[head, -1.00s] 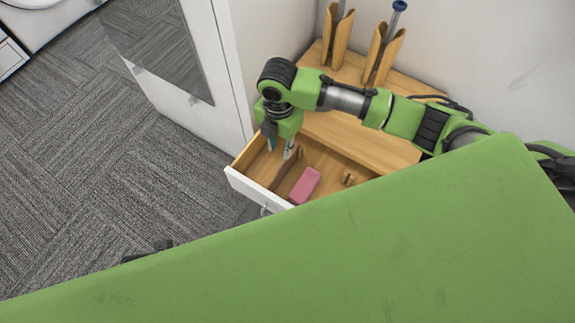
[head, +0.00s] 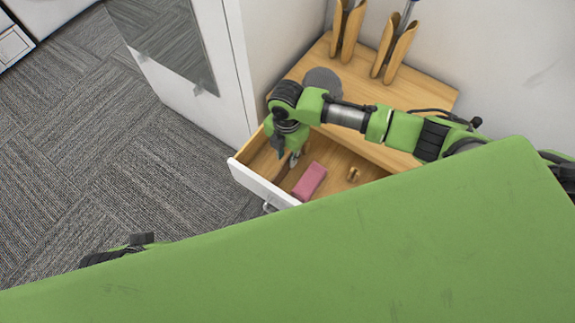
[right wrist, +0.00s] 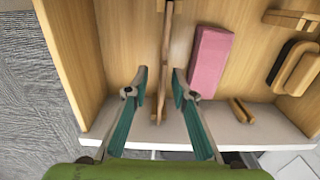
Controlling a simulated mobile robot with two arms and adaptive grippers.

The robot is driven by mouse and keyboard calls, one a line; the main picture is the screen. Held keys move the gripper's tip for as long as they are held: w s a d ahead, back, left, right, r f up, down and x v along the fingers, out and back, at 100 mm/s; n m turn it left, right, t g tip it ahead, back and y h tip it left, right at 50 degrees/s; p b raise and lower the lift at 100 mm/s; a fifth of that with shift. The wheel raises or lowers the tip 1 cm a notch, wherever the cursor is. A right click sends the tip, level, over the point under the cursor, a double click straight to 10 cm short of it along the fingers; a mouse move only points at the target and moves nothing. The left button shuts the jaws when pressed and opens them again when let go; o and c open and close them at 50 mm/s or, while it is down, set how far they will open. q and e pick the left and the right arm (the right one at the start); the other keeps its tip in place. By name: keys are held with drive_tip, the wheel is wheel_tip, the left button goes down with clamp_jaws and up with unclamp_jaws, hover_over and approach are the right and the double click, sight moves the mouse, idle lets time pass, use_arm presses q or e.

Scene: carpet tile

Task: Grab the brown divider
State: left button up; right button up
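The brown divider (right wrist: 165,60) is a thin upright wooden strip inside the open drawer, seen nearly edge-on in the right wrist view. In the head view my right gripper and arm hide most of it. My right gripper (right wrist: 159,85) is open, with one finger on each side of the divider and a visible gap to it on both sides. In the head view the right gripper (head: 291,158) reaches down into the drawer.
The drawer (head: 262,185) has a white front and wooden walls. A pink block (head: 310,181) lies right of the divider, with small wooden pieces (head: 353,174) farther right. A grey disc (head: 322,80) and wooden holders (head: 396,47) stand on the wooden top behind.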

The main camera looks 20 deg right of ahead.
sight(287, 164)
drive_tip(key=f, duration=0.1)
drive_tip(key=f+b, duration=0.1)
drive_tip(key=f, duration=0.2)
drive_tip(key=shift+s+f, duration=0.2)
drive_tip(key=shift+s, duration=0.1)
drive_tip(key=shift+r, duration=0.1)
drive_tip(key=shift+c, duration=0.5)
clamp_jaws()
